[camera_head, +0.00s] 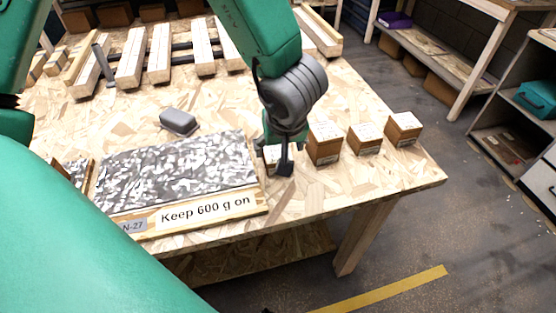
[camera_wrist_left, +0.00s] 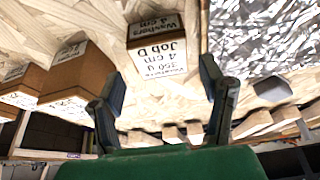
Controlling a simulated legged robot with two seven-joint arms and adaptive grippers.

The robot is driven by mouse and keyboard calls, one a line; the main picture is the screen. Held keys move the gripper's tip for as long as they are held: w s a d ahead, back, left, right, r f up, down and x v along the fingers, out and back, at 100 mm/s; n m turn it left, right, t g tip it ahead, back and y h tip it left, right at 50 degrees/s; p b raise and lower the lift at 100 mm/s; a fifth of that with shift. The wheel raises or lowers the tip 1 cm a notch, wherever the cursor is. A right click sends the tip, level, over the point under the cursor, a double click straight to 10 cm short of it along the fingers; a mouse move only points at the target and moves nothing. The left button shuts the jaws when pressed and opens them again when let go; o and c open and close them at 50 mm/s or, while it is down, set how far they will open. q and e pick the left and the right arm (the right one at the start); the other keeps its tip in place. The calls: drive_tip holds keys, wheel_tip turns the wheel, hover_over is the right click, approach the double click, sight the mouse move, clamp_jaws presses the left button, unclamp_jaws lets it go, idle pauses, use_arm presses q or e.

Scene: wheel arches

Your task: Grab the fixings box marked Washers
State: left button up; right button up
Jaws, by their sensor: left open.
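The Washers box (camera_wrist_left: 157,48) is a small brown cardboard box with white labels reading "Washers", "4 cm", "350 g" and "Job D". It sits on the chipboard table just ahead of my left gripper (camera_wrist_left: 162,80), roughly in line with the gap between its fingers. The fingers are open, one on each side of that gap, and nothing is held. In the head view my left gripper (camera_head: 279,165) points down over the Washers box (camera_head: 270,157) and hides much of it. Whether the fingers touch it I cannot tell. My right gripper is not in view.
Three more labelled boxes (camera_head: 323,144), (camera_head: 364,139), (camera_head: 403,129) stand to the right. A speckled panel (camera_head: 175,170) with a "Keep 600 g on" sign (camera_head: 205,211) lies close on the left. A grey object (camera_head: 178,122) and wooden beams (camera_head: 160,53) are farther back.

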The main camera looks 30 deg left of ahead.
sight(278, 153)
use_arm(q)
drive_tip(key=b+x, duration=0.2)
drive_tip(key=x, duration=0.3)
drive_tip(key=shift+w+f, duration=0.1)
drive_tip(key=c, duration=1.2)
drive_tip(key=shift+r, duration=0.2)
drive_tip(key=shift+c, duration=0.2)
